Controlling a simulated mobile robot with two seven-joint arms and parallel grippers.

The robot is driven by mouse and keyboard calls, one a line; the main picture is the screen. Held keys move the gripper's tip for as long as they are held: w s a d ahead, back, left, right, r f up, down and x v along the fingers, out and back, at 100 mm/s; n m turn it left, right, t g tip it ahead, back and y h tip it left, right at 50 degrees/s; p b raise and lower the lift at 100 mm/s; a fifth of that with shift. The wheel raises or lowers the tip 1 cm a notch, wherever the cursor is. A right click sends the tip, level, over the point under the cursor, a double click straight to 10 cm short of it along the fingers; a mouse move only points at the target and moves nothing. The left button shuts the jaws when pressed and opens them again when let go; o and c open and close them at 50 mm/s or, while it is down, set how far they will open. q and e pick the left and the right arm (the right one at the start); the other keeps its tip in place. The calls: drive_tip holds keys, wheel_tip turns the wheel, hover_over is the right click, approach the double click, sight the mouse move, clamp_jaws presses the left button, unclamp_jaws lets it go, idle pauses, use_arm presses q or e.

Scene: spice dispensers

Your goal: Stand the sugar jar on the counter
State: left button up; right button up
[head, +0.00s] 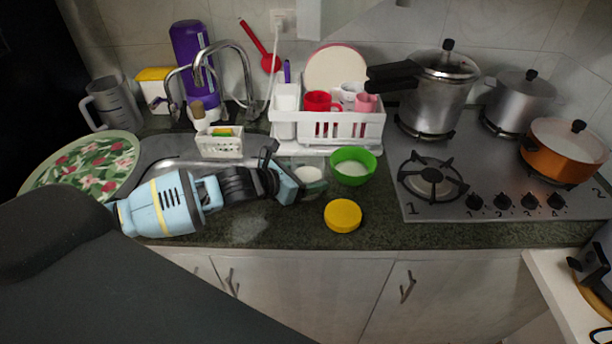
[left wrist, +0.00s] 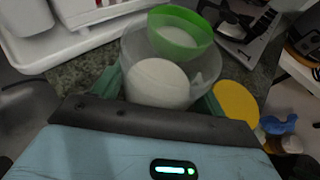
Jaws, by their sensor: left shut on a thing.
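The sugar jar (head: 312,174) is clear, with white sugar inside and its mouth open. In the head view it is beside the green bowl, partly hidden by my left gripper (head: 290,182). In the left wrist view the jar (left wrist: 160,72) is between the fingers of my left gripper (left wrist: 160,92), which is shut on it. I cannot tell whether its base touches the counter (head: 285,232). The green bowl (head: 353,166) holds white sugar and shows just beyond the jar in the left wrist view (left wrist: 178,32). My right gripper is not in view.
A yellow lid (head: 342,215) lies on the counter in front of the bowl. A white dish rack (head: 347,130) stands behind. The sink and a small white caddy (head: 220,147) are left. The stove (head: 470,195) is right. Bare counter lies in front of my left gripper.

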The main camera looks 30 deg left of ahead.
use_arm(q)
drive_tip(key=shift+r, duration=0.1)
drive_tip(key=o, duration=1.4)
drive_tip(key=shift+f, duration=0.25)
drive_tip(key=shift+o, duration=0.2)
drive_tip(key=shift+r, duration=0.25)
drive_tip(key=shift+s+a, duration=0.15)
drive_tip(key=shift+s, duration=0.2)
drive_tip(key=v, duration=1.1)
drive_tip(key=shift+r+p, duration=0.2)
drive_tip(key=shift+p, duration=0.2)
